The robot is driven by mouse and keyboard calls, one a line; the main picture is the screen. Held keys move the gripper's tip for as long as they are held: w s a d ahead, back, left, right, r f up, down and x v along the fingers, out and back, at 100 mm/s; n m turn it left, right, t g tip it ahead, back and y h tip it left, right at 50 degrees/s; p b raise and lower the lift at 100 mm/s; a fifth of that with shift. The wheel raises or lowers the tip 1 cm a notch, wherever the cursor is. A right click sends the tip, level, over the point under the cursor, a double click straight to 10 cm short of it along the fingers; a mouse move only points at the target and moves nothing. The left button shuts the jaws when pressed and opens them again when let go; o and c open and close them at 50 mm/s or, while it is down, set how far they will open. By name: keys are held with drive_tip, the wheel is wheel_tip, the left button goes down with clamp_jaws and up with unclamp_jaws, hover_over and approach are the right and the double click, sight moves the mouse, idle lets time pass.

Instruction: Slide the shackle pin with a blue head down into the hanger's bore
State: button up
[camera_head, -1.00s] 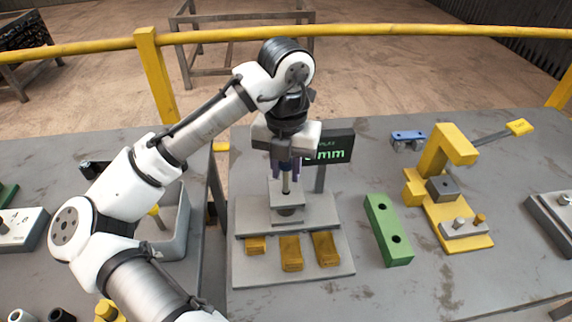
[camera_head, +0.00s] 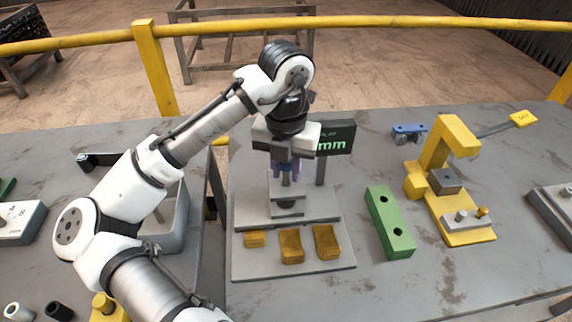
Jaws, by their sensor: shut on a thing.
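My gripper (camera_head: 286,170) points down and is shut on the shackle pin (camera_head: 286,178). The pin's blue head (camera_head: 287,164) shows between the fingers, and its grey shank points down. The hanger (camera_head: 286,206) is a grey metal block on a stepped grey plate below the gripper. The shank stands upright over the hanger's top, and its lower end meets or enters it. The bore itself is hidden, so the depth of the pin in it cannot be told.
A dark display with green text (camera_head: 334,145) stands close behind the gripper. Several orange blocks (camera_head: 291,245) lie on the front plate. A green two-hole block (camera_head: 389,222) and a yellow press (camera_head: 447,170) stand to the right. A grey bin (camera_head: 177,235) is at left.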

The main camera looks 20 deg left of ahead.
drive_tip(key=shift+f+b, duration=0.3)
drive_tip(key=shift+f, duration=0.3)
drive_tip(key=o, duration=1.4)
wheel_tip(320, 180, up, 7)
drive_tip(key=p, duration=0.7)
drive_tip(key=shift+r, duration=0.1)
idle(0.5)
